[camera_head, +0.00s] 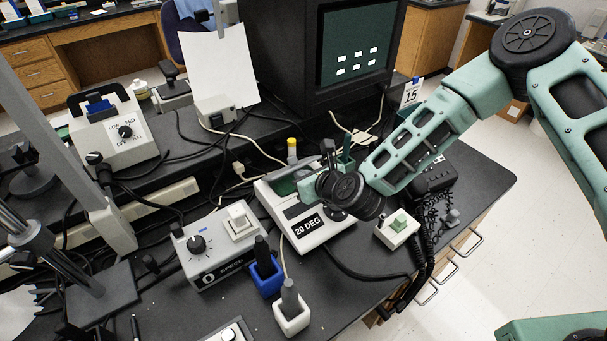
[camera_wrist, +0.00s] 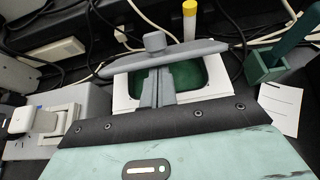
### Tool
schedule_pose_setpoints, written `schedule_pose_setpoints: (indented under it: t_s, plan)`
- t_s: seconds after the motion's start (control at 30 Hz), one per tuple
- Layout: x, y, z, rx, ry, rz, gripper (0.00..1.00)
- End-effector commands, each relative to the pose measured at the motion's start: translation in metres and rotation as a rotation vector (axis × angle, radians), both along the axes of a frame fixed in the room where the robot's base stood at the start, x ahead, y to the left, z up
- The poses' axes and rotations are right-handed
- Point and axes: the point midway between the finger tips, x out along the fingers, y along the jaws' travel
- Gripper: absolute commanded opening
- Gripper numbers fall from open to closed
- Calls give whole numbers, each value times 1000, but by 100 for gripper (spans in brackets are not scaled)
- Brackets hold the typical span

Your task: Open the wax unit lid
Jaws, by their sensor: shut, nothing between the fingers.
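The wax unit is a white box labelled "20 DEG" (camera_head: 309,228); its white rim also shows in the wrist view (camera_wrist: 122,93). Its green well (camera_wrist: 190,78) shows on both sides of my fingers. A grey lid (camera_wrist: 205,52) with a round knob (camera_wrist: 155,42) appears as a narrow band across the far part of the well, tilted up off the rim; its exact angle is unclear. My gripper (camera_wrist: 153,75) is shut and empty, its fingers over the well, just below the lid. I cannot tell whether they touch it. In the head view, my wrist hides part of the unit.
A yellow-capped bottle (camera_head: 292,150) stands behind the unit, with loose cables around it. A speed control box (camera_head: 212,247) is at left. Blue (camera_head: 266,278) and white (camera_head: 292,313) holders stand in front. A small green-topped box (camera_head: 397,230) is at right.

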Motion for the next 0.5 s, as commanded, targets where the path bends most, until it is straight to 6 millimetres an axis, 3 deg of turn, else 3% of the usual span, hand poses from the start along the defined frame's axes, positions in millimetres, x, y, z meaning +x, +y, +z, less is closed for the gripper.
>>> schedule_pose_setpoints:
  t_s: [0.5]
  plan:
    - [5,3,13,-54,79,-1,0]
